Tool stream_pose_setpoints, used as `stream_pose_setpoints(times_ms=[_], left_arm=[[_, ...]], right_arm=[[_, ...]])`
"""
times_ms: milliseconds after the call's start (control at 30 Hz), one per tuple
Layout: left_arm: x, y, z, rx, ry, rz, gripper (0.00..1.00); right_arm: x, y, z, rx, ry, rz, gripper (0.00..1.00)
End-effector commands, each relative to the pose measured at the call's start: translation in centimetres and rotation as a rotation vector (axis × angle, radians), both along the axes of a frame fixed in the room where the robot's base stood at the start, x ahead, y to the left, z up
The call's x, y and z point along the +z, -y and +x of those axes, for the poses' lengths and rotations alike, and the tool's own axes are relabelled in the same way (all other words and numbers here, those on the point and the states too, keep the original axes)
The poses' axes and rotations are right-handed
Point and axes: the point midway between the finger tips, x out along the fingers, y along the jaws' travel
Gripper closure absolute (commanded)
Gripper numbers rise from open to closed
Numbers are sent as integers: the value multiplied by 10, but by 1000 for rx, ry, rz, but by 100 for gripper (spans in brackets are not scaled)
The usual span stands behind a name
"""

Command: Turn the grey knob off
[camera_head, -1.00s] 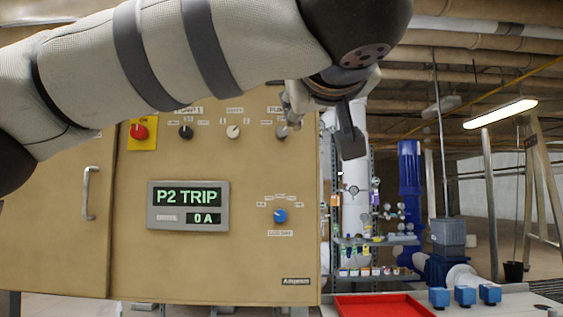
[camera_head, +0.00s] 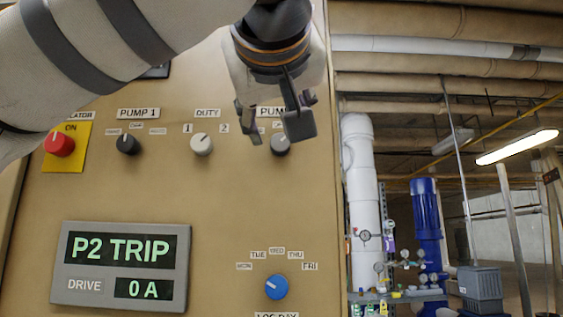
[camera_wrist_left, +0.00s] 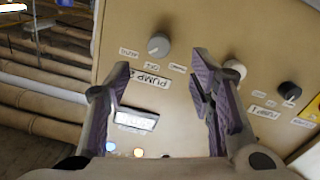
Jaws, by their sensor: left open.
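The grey knob (camera_head: 280,144) is on the tan panel under the PUMP 2 label, partly hidden by a finger of my left gripper in the head view. In the left wrist view the grey knob (camera_wrist_left: 158,45) is round and sits beyond the fingertips, with the PUMP 2 label upside down below it. My left gripper (camera_head: 275,122) is open and empty, just in front of the panel at this knob. In the left wrist view the open jaws (camera_wrist_left: 163,82) show a gap between them and the knob. The knob's pointer is too small to read surely.
Left of the grey knob are a white DUTY knob (camera_head: 202,144), a black PUMP 1 knob (camera_head: 127,144) and a red knob (camera_head: 60,144) on yellow. Below are a P2 TRIP display (camera_head: 121,266) and a blue knob (camera_head: 276,287). Pipes stand right of the panel.

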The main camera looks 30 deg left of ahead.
Motion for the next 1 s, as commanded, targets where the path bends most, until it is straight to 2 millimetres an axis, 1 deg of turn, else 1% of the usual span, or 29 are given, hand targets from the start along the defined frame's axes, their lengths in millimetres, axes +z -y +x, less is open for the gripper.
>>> stream_pose_setpoints(times_ms=[67,167,400,533,600,700,933,967,1000], left_arm=[[2,-1,0,-1,6,1,51],[2,-8,15,1,4,0,51],[-1,-33,72,1,0,-2,51],[0,-43,95,0,1,-2,51],[0,-46,102,0,3,-1,51],[1,-49,107,-1,4,0,51],[1,-49,108,-1,4,1,51],[1,-49,108,-1,4,1,55],[1,-49,108,-1,4,1,64]], right_arm=[[1,0,-1,-1,0,-1,60],[1,0,-1,-1,-1,-1,60],[1,0,-1,-1,-2,-1,60],[1,0,-1,-1,-1,-1,60],[1,0,-1,-1,-1,-1,60],[1,0,-1,-1,0,-1,60],[1,0,0,-1,0,-1,60],[1,0,0,-1,0,-1,60],[1,0,0,-1,0,-1,60]])
